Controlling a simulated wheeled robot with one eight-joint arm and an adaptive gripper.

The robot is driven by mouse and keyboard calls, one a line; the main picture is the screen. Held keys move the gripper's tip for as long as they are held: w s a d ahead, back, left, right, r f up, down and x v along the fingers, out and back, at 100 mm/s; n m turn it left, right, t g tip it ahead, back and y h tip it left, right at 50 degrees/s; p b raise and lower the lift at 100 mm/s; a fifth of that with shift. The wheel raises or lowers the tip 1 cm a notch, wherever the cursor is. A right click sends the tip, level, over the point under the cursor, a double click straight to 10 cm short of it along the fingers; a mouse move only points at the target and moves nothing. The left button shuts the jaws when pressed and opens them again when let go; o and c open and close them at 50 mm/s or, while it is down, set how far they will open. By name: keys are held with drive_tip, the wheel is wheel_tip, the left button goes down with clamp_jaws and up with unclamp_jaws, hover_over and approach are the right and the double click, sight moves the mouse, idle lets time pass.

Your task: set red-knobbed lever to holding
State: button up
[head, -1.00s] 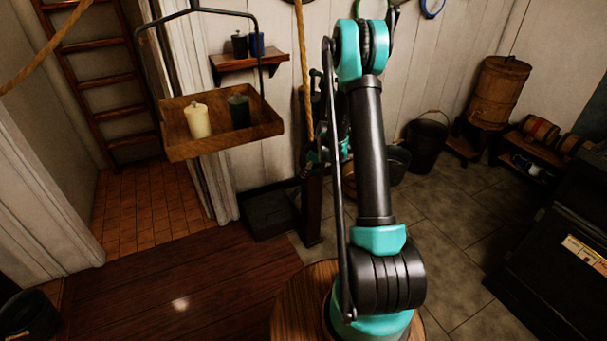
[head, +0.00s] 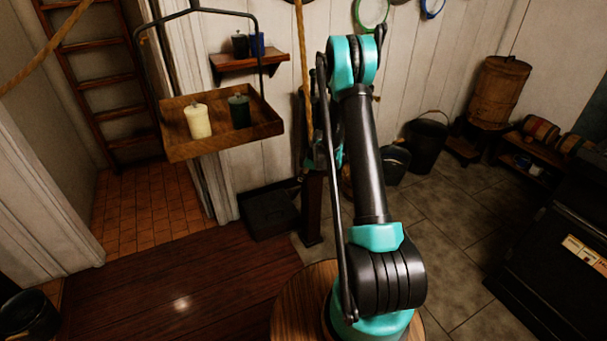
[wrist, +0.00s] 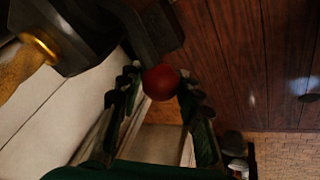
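A round red knob (wrist: 161,81) shows near the middle of the wrist view. Dark metal blocks (wrist: 155,28) lie just beyond the knob. In the head view my arm hides the knob and most of my gripper; a dark post (head: 312,208) stands below there.
A hanging wooden tray (head: 190,152) holds a white candle (head: 198,122) and a dark green candle (head: 239,114). A rope (head: 304,70) hangs close to my arm. A small shelf (head: 240,61) is on the wall. Dark buckets (head: 426,144) stand right of my arm.

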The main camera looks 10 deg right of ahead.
clamp_jaws()
